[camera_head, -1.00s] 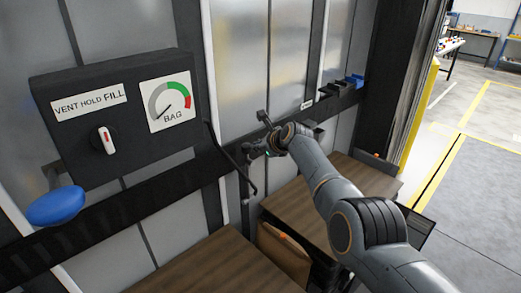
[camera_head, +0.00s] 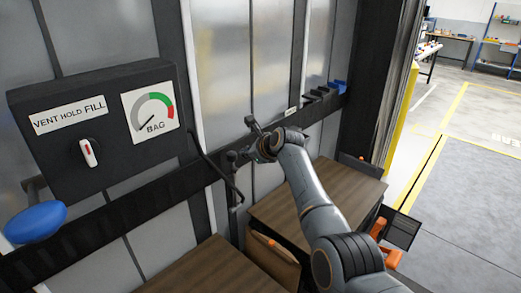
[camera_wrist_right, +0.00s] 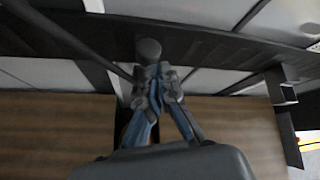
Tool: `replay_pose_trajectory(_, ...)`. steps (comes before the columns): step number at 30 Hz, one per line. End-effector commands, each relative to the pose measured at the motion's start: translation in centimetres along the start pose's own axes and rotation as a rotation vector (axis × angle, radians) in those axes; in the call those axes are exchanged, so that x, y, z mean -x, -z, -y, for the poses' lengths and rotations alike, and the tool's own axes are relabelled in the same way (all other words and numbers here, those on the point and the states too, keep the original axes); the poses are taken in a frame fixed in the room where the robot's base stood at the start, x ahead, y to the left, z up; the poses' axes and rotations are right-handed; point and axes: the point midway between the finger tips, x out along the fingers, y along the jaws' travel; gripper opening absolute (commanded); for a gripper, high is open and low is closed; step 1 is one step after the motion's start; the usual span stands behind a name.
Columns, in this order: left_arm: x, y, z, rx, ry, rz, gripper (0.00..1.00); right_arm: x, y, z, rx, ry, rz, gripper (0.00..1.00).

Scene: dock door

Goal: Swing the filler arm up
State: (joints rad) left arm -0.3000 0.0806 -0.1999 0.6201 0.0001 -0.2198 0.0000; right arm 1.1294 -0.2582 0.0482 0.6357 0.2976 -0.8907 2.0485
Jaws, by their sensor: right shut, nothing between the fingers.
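A black control box (camera_head: 95,125) with a white selector knob (camera_head: 89,153) and a BAG gauge is at the left of the head view. A thin black hose or bar (camera_head: 212,166) slants down from beside the box. I cannot tell for sure whether this is the filler arm. My right gripper (camera_head: 238,156) is at the rail, just right of it. In the right wrist view its fingers (camera_wrist_right: 155,72) are together and empty. A dark round knob (camera_wrist_right: 148,48) shows right at the fingertips; I cannot tell whether they touch. My left gripper is not in view.
A blue round pad (camera_head: 36,222) sticks out below the box. A dark rail (camera_head: 150,195) runs along the metal wall. Brown crates (camera_head: 205,270) stand below. Blue and dark holders (camera_head: 325,92) sit farther along the rail. Open floor (camera_head: 465,195) lies at right.

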Motion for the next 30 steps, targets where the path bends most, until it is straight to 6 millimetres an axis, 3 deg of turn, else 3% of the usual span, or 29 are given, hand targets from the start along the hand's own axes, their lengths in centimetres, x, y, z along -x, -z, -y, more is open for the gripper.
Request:
replay_pose_trajectory(18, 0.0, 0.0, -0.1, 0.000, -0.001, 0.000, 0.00, 8.1, 0.0, -0.1, 0.000, 0.002, 0.000, 0.00)
replay_pose_trajectory(24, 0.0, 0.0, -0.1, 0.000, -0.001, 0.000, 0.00, 9.4, 0.0, -0.2, 0.000, 0.001, -0.001, 0.00)
replay_pose_trajectory(30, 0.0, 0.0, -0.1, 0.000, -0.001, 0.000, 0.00, 9.6, 0.0, -0.2, 0.000, 0.001, -0.002, 0.00)
